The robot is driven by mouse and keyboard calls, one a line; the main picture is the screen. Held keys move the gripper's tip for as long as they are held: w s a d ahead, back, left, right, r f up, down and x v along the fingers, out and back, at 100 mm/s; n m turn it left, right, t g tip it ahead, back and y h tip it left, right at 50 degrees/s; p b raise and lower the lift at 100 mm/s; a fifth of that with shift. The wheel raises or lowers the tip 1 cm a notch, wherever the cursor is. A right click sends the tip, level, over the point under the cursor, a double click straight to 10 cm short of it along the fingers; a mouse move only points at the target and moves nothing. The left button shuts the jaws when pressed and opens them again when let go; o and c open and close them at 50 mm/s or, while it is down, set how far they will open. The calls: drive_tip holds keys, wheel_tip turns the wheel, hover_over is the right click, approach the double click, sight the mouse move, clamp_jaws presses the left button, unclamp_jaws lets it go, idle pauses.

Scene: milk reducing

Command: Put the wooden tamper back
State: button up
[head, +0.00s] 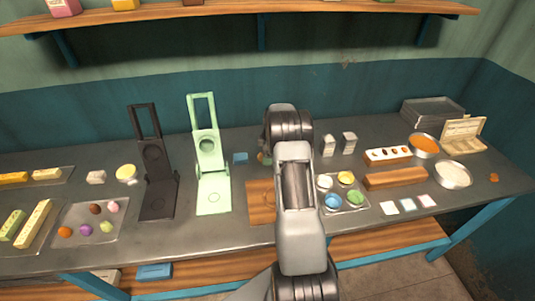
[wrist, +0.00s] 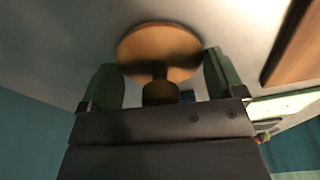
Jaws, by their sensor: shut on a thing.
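The wooden tamper shows in the wrist view as a round tan wooden disc (wrist: 150,42) on a darker, shaded neck. My gripper (wrist: 163,80) has one greenish finger on each side of it and is shut on the tamper. In the head view my own arm covers most of the gripper and the tamper. Only a small greenish and brown part shows left of the arm, behind a wooden board (head: 260,203). I cannot tell whether the tamper touches the grey table (head: 235,240).
A black press (head: 157,195) and a mint-green press (head: 212,190) stand open left of my arm. A small blue block (head: 240,158) lies near the gripper. To the right are a tray of coloured cups (head: 345,205), a wooden bar (head: 395,178), a holed rack (head: 387,156) and small cartons (head: 328,146).

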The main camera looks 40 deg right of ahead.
drive_tip(key=o, duration=0.6)
drive_tip(key=shift+f, duration=0.1)
